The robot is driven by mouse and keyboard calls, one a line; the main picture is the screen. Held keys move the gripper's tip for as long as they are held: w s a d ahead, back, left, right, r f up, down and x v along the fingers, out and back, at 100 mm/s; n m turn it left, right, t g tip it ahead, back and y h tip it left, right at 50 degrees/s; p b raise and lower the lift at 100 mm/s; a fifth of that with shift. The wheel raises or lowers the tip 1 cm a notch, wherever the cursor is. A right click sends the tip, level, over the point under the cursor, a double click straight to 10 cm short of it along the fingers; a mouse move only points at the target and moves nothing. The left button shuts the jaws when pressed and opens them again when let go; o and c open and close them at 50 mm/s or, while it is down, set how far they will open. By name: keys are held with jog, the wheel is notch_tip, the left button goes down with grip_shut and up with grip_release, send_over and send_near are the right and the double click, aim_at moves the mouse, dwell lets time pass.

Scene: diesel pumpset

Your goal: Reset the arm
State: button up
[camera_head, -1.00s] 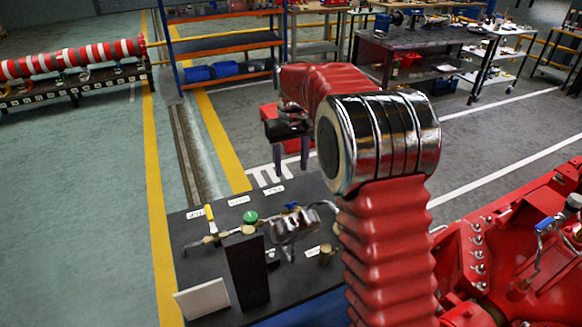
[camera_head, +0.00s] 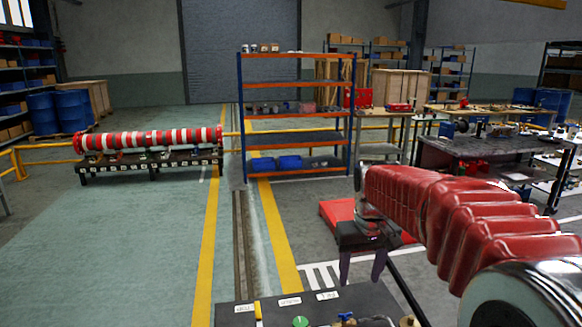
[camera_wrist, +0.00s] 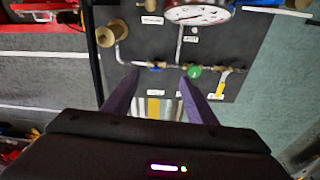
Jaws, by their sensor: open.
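My red ribbed arm reaches in from the right in the head view. My gripper (camera_head: 361,272) hangs at its end with its two fingers apart, pointing down, with nothing between them. It is above the far side of a dark bench panel (camera_head: 375,296). In the wrist view my gripper (camera_wrist: 160,75) shows two spread purple fingers over the panel (camera_wrist: 240,52). The panel carries a round gauge (camera_wrist: 197,13), a green knob (camera_wrist: 193,71), a yellow-handled valve (camera_wrist: 222,82) and a brass fitting (camera_wrist: 112,33). I cannot tell the exact height of the gripper above them.
A blue-and-orange shelf rack (camera_head: 297,119) stands beyond, with blue bins (camera_head: 274,164). A red box (camera_head: 341,210) lies on the floor behind the gripper. A workbench (camera_head: 462,158) stands at right. A red-and-white striped shaft (camera_head: 148,138) lies at left, with open floor (camera_head: 120,250) before it.

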jog(key=s+r, duration=0.1)
jog(key=s, duration=0.3)
jog(key=s+r+t, duration=0.1)
jog(key=s, duration=0.3)
jog(key=s+r+t, duration=0.1)
jog(key=s, duration=0.4)
jog(key=shift+r+m, duration=0.1)
jog(key=shift+m, duration=0.2)
jog(key=s+f+t, duration=0.2)
jog(key=s+f, duration=0.1)
jog(key=s, duration=0.9)
jog(key=shift+f+m, duration=0.3)
jog(key=shift+f, duration=0.1)
jog(key=shift+c, duration=0.3)
